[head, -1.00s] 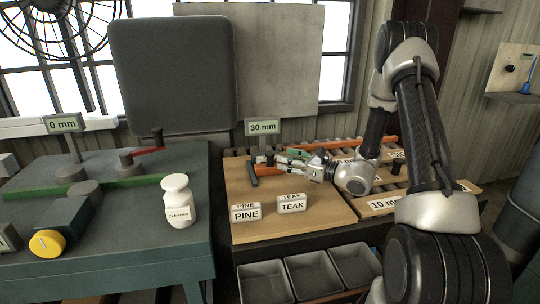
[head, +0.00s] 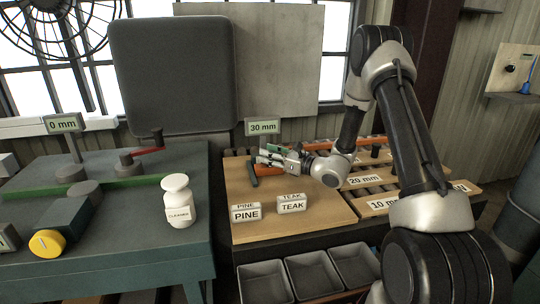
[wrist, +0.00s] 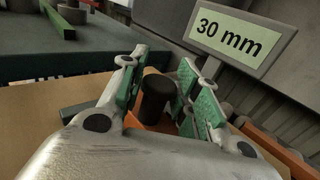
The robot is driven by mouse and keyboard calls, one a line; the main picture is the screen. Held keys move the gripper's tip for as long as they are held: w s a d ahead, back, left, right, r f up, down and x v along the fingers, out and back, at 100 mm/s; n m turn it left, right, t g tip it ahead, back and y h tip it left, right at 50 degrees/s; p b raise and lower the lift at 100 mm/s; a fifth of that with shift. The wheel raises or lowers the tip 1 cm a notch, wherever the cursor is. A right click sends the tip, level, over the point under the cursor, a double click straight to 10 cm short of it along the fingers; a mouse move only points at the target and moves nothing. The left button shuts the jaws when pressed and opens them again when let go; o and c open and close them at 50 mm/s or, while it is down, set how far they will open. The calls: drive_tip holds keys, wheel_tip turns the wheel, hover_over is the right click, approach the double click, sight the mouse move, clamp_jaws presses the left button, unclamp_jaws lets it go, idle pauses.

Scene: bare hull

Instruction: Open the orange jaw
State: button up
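The orange jaw shows in the head view as an orange bar (head: 270,171) on the wooden board, with a dark end piece at its left. In the wrist view, a dark upright knob (wrist: 157,96) stands above an orange part (wrist: 150,127). My gripper (head: 264,157) is at the jaw, below the 30 mm sign (head: 263,127). In the wrist view my gripper (wrist: 160,85) is open, with green-padded fingers on either side of the knob. Gaps show between knob and pads. The fingers partly hide the jaw.
PINE (head: 245,214) and TEAK (head: 291,205) blocks stand on the front of the board. Boards marked 20 mm (head: 364,180) and 10 mm (head: 384,204) lie at right. The left bench holds a white cleaner bottle (head: 178,203) and a 0 mm sign (head: 64,123).

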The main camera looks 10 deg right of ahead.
clamp_jaws()
drive_tip(key=shift+s+f, duration=0.1)
drive_tip(key=shift+s, duration=1.6)
drive_tip(key=o, duration=0.6)
unclamp_jaws()
drive_tip(key=shift+c, duration=0.2)
drive_tip(key=v, duration=1.2)
